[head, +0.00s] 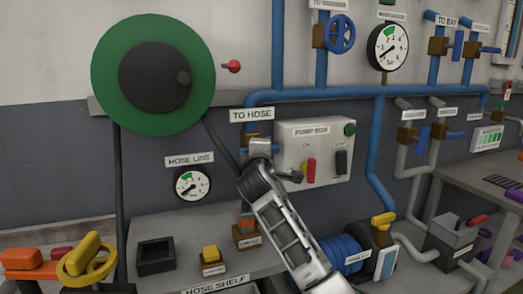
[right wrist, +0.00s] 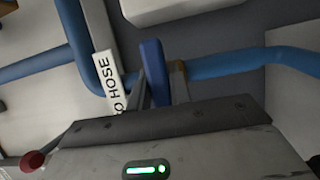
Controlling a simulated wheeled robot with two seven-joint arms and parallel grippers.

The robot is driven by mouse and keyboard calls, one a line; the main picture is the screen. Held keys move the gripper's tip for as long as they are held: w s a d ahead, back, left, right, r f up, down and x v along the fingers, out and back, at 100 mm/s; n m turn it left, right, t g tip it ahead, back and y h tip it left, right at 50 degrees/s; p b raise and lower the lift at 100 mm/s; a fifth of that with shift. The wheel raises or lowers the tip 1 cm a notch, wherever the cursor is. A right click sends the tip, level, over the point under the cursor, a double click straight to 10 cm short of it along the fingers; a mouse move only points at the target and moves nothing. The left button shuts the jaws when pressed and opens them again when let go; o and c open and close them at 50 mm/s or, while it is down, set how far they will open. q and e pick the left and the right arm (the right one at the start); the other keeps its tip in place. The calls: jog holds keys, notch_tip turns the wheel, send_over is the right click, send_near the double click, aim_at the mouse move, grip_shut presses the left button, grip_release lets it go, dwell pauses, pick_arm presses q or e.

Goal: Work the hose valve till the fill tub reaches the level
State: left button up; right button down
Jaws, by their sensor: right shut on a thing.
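The hose valve's blue handle (right wrist: 152,62) stands between my right gripper's fingers in the right wrist view. My right gripper (head: 260,149) is shut on this handle, just below the "TO HOSE" sign (head: 251,115). The arm hides most of the valve in the head view; part of its brown body (head: 250,139) shows. A round hose line gauge (head: 192,185) hangs to the left, its needle too small to read surely. The green hose reel (head: 112,70) is on the wall at upper left. I cannot make out the fill tub. My left gripper is not in view.
A pump box (head: 315,135) with red and black levers sits close right of my right gripper. The hose shelf (head: 130,283) holds a black tray (head: 155,263) and a yellow-topped block (head: 211,255). Other valves, a pressure gauge (head: 388,47) and blue pipes crowd the wall at right.

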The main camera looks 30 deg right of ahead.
jog(key=c, duration=1.3)
grip_release()
jog(key=b+v, duration=0.2)
jog(key=v, duration=1.4)
